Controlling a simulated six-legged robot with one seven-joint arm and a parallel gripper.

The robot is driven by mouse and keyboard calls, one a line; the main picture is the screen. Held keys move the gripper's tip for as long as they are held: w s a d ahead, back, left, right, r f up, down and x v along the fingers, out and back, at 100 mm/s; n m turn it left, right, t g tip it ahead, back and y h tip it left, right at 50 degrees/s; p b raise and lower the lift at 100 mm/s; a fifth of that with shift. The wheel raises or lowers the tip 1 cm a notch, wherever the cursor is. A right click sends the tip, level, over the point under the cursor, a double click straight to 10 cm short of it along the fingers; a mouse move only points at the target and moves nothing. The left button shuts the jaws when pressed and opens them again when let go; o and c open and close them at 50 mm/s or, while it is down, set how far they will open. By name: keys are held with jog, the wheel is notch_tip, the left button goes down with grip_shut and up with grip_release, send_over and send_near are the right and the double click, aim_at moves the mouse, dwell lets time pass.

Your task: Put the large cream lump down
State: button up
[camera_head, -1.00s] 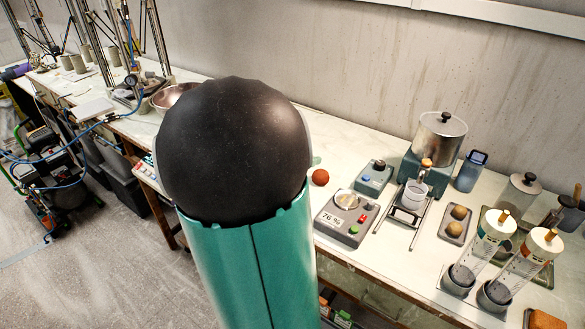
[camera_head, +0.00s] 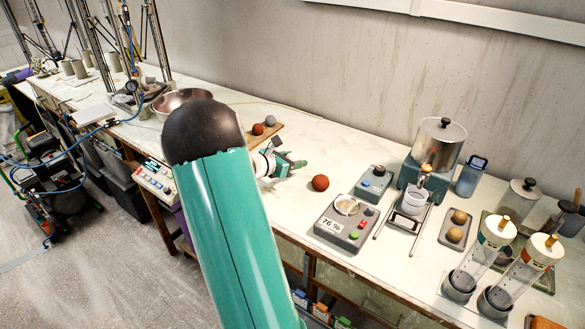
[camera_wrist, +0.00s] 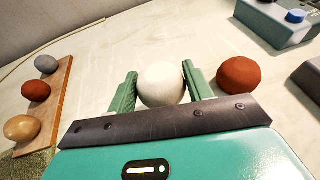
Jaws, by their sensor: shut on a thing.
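The large cream lump (camera_wrist: 161,84) shows pale and round in the wrist view. The green fingers of my gripper (camera_wrist: 160,73) are shut on it, one on each side. In the head view my gripper (camera_head: 288,163) is low over the white bench, left of a red-brown ball (camera_head: 320,183). The lump is not clearly visible there. I cannot tell whether its underside touches the bench. The red-brown ball also shows in the wrist view (camera_wrist: 241,77), just right of the right finger and apart from the lump.
A wooden board (camera_wrist: 51,104) at left holds a grey, a red-brown and a tan lump. A scale (camera_head: 346,222) reading 76 % and a blue-button box (camera_head: 374,182) stand to the right. A metal bowl (camera_head: 182,101) is behind my arm. Bare bench lies beyond the lump.

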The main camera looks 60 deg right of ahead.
jog(key=shift+w+d+f, duration=0.1)
jog(key=shift+d+f, duration=0.05)
jog(key=shift+f, duration=1.6)
jog(key=shift+f, duration=0.1)
jog(key=o, duration=1.1)
jog(key=shift+o, duration=0.2)
jog(key=shift+w+a+r, duration=0.1)
jog(key=shift+a+r, duration=0.1)
jog(key=v, duration=1.1)
jog(key=shift+w+a+r, duration=0.1)
jog(key=shift+a+r, duration=0.05)
jog(key=shift+a, duration=0.1)
